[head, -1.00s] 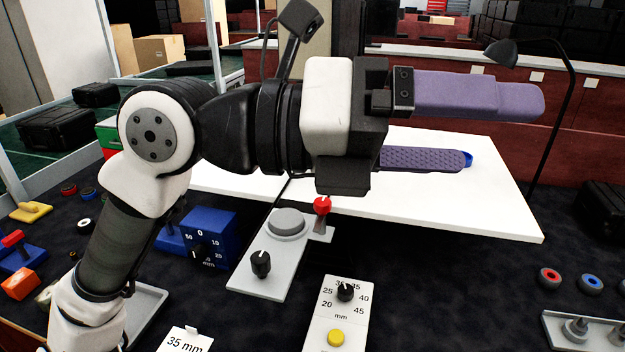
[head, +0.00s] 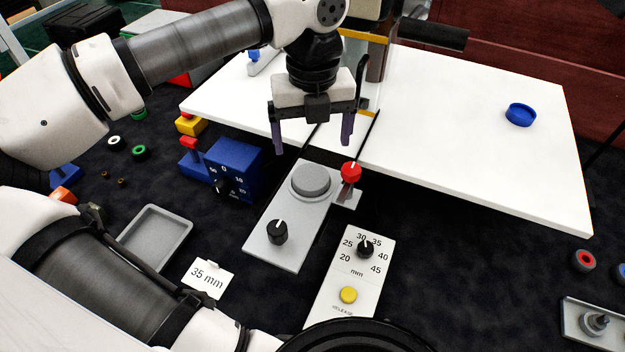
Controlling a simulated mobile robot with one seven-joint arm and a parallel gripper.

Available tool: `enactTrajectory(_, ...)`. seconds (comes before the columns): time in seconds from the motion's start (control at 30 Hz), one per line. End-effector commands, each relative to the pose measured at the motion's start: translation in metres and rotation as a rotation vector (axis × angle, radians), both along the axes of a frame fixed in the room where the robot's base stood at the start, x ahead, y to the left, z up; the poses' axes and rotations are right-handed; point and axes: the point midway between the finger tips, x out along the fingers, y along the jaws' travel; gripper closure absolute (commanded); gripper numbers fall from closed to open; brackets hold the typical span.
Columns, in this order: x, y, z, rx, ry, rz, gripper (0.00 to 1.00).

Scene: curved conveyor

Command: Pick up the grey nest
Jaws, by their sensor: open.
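A shallow grey rectangular tray (head: 183,240), the thing that best fits the grey nest, lies on the dark surface at the lower left. It looks empty, and part of my arm passes close to its lower left side. My gripper (head: 312,143) hangs pointing down, to the upper right of the tray in the picture. Its two purple fingers are spread wide with nothing between them. It is in front of the white table and behind the grey plate with a round button, well apart from the tray.
A grey plate (head: 260,252) with a black knob, a red-knobbed lever (head: 351,172), a blue dial box (head: 238,165) and a white dial panel (head: 328,310) stand around the middle. A 35 mm card (head: 208,278) lies beside the tray. A blue cup (head: 521,115) sits on the white table (head: 460,150).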

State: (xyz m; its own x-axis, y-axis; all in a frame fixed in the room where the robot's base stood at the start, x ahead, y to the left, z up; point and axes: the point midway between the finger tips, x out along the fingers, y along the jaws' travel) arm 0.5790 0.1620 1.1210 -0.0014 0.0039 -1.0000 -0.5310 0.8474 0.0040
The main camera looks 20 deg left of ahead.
Motion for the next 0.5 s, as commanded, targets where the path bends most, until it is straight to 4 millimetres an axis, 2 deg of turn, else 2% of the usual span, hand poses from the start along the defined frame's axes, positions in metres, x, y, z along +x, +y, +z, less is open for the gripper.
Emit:
enactTrajectory(0.03, 0.000, -0.001, -0.018, -0.003, 0.001, -0.002, 0.11)
enactTrajectory(0.13, 0.000, -0.001, -0.037, -0.003, -0.001, -0.004, 0.11)
enactTrajectory(0.37, 0.001, 0.000, -0.052, -0.003, -0.002, -0.004, 0.11)
enactTrajectory(0.5, 0.004, 0.003, -0.069, -0.005, -0.001, -0.004, 0.11)
